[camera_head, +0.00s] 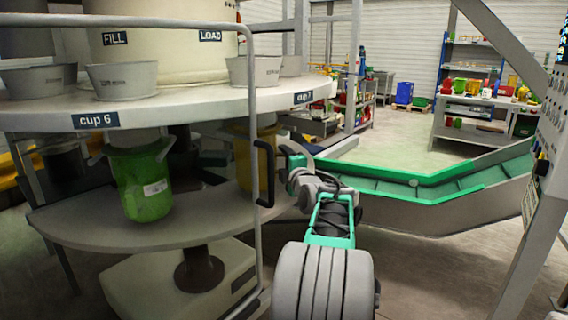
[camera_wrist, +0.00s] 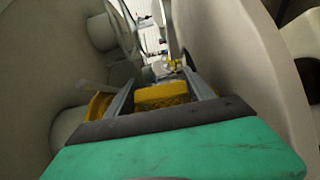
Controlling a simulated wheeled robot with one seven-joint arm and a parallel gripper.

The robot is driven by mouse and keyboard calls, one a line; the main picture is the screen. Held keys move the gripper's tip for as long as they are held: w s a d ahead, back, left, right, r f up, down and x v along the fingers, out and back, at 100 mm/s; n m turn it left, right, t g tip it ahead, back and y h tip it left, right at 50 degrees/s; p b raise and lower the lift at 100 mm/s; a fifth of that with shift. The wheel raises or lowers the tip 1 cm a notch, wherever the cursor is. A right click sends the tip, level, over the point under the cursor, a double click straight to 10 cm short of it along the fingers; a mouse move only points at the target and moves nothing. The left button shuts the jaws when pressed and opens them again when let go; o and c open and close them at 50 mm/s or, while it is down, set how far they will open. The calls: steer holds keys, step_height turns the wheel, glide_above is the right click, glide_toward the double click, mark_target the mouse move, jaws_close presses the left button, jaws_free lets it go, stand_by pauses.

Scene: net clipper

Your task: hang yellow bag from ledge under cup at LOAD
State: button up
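The yellow bag (camera_head: 242,160) shows below the tabletop edge near the cup 7 label, partly hidden by a grey post and a black handle. The LOAD sign (camera_head: 210,36) is on the drum, with a grey cup (camera_head: 255,70) below it to the right. My gripper (camera_head: 293,163) is just right of the post and black handle; its fingertips are not clear there. In the wrist view my gripper (camera_wrist: 160,80) has two grey fingers apart, with yellow material (camera_wrist: 162,96) between them. I cannot tell whether they grip it. Whether the bag rests on the ledge is hidden.
A green bag (camera_head: 143,182) hangs under the cup 6 label (camera_head: 95,121). A lower round shelf (camera_head: 180,230) lies beneath. The grey tubular frame (camera_head: 252,120) stands close to my gripper. A green-edged trough (camera_head: 420,190) is at the right. Open floor (camera_head: 400,145) lies behind it.

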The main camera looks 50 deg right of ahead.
steer(key=o, duration=0.4)
steer(key=shift+s, duration=0.1)
steer(key=v, duration=0.7)
steer(key=shift+s+a, duration=0.25)
